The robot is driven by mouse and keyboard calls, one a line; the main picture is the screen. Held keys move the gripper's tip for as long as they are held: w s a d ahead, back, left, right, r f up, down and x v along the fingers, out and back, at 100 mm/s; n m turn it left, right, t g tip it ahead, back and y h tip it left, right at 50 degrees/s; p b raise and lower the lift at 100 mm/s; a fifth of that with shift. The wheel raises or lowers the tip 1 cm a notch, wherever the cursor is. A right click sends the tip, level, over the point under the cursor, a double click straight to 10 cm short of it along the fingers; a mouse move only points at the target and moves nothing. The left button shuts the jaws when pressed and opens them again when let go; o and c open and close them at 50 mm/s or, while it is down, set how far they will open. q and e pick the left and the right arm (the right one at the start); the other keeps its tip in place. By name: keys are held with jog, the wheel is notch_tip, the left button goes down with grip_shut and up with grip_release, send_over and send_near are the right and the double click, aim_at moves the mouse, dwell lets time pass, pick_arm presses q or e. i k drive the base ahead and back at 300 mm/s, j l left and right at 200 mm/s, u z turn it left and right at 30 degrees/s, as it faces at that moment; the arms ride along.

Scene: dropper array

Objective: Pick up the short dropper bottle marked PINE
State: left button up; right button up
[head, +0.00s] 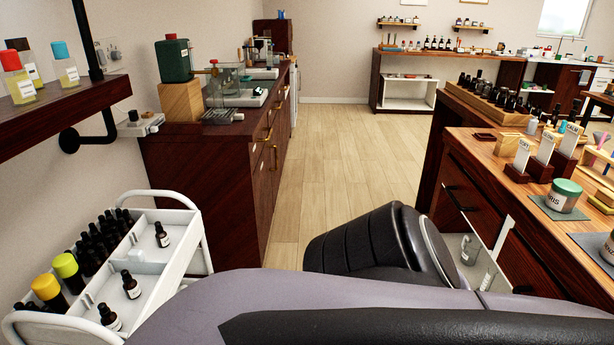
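Several small dark dropper bottles with white labels stand in the white cart at the lower left. One dropper bottle (162,235) stands apart in the far compartment. Another dropper bottle (131,285) and a third dropper bottle (109,317) stand in the nearer compartment. More dark bottles (92,240) crowd the cart's left side. Their labels are too small to read, so I cannot tell which one is marked PINE. A wooden rack (490,103) on the right bench also holds several dark bottles. Neither of my grippers shows in the head view.
The white cart (205,225) has raised rails and dividers. Yellow-capped (46,287) and green-capped (66,266) bottles stand at its left. A wall shelf (60,120) overhangs the upper left. A dark cabinet (210,180) stands behind the cart. Open floor (330,160) lies beyond.

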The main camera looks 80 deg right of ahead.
aim_at(161, 236)
jog(key=z, duration=5.05)
jog(key=i+j+z, duration=0.1)
jog(key=j, duration=2.1)
jog(key=i+j+z, duration=0.25)
jog(key=j, duration=0.2)
